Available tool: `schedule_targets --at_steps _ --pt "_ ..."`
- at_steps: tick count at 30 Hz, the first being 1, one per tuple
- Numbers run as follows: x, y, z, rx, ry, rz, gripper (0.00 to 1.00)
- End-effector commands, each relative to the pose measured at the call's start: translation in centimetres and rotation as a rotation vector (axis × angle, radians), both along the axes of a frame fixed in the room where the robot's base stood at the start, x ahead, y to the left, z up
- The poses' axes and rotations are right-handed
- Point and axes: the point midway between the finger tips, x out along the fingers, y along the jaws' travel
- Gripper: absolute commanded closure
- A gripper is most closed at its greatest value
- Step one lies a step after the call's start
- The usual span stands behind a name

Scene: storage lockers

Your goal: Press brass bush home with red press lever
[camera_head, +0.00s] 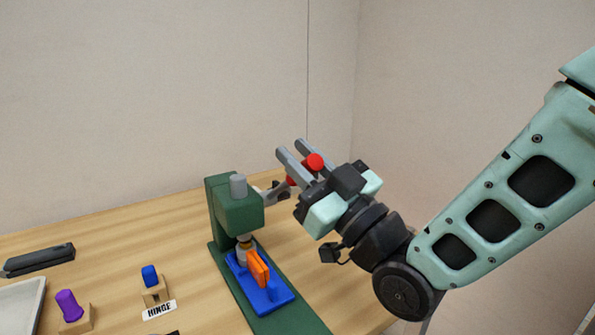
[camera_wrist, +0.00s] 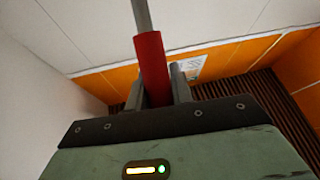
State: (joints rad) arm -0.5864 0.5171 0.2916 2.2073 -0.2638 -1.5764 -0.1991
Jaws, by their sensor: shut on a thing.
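The green press (camera_head: 236,212) stands on the table with a grey ram above a brass-coloured ring, the bush (camera_head: 245,241). The ring is small and partly hidden, so I cannot tell how deep it sits. An orange part (camera_head: 259,268) stands in a blue fixture (camera_head: 284,298) below the ram. The red press lever (camera_head: 315,161) sticks out to the right of the press head. My gripper (camera_head: 290,148) is shut on the lever's red handle. In the wrist view the red handle (camera_wrist: 151,60) runs between the fingers (camera_wrist: 158,86), with a grey rod beyond it.
On the left of the table are a blue peg in a wooden block (camera_head: 155,292) beside a HINGE label (camera_head: 160,309), and a purple piece (camera_head: 69,304) on another block. A grey tray (camera_head: 20,306) and a dark bar (camera_head: 40,259) lie farther left. Walls stand behind.

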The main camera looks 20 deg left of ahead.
Motion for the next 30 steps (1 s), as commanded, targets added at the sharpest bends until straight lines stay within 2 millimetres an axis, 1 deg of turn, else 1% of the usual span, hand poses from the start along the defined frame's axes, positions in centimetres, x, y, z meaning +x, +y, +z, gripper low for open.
schedule_targets --at_steps 10,11,12,13,25,28,30 --pt "0.0 -0.1 0.0 0.001 -0.002 0.0 1.0" --pt "0.0 -0.1 0.0 0.0 -0.001 0.0 0.72" --pt "0.0 -0.1 0.0 0.0 -0.001 0.0 0.61" --pt "0.0 -0.1 0.0 0.0 -0.001 0.0 0.56" --pt "-0.1 -0.1 -0.1 0.001 -0.001 0.0 0.56" --pt "-0.3 -0.5 -0.5 -0.001 0.001 0.0 0.56" --pt "-0.6 -1.2 -0.9 -0.001 0.0 -0.001 0.56"
